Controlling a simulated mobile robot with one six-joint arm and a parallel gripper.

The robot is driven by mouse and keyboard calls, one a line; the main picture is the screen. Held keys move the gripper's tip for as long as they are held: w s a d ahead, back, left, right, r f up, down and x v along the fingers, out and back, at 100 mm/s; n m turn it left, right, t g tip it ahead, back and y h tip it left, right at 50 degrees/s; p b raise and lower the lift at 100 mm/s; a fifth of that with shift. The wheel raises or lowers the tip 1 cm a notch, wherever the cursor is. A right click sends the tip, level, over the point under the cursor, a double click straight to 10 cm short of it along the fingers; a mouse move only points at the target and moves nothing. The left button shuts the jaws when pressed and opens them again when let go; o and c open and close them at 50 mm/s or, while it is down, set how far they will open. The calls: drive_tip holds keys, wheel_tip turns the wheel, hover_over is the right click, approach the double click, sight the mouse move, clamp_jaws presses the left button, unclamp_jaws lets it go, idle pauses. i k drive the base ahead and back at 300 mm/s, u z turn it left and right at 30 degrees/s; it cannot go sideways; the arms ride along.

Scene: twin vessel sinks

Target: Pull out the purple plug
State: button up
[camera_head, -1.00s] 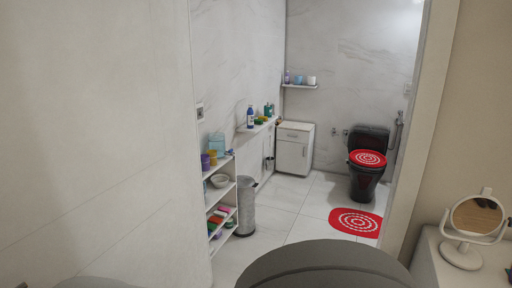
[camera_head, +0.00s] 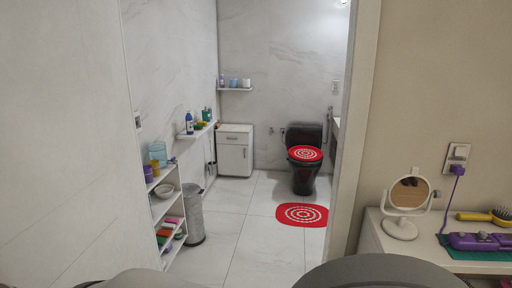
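The purple plug (camera_head: 458,170) sits in a white wall outlet (camera_head: 457,154) on the beige wall at the right. A purple cord (camera_head: 449,205) hangs from it down to the counter. A purple appliance (camera_head: 478,241) lies on a teal mat (camera_head: 480,254) on that counter. My gripper is not in view, so its opening cannot be seen. Grey rounded parts at the bottom edge appear to be my own body.
A doorway opens ahead to a toilet (camera_head: 305,166), a red rug (camera_head: 302,215), a bin (camera_head: 190,214) and a shelf (camera_head: 170,208). The doorway's right edge stands between it and the counter (camera_head: 378,240). A round mirror (camera_head: 409,193) and a yellow brush (camera_head: 483,216) are on the counter.

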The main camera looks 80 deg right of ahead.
sight(458, 170)
drive_tip(key=z, duration=1.5)
drive_tip(key=k, duration=0.1)
drive_tip(key=z, duration=2.3)
drive_tip(key=i, duration=0.9)
drive_tip(key=z, duration=0.05)
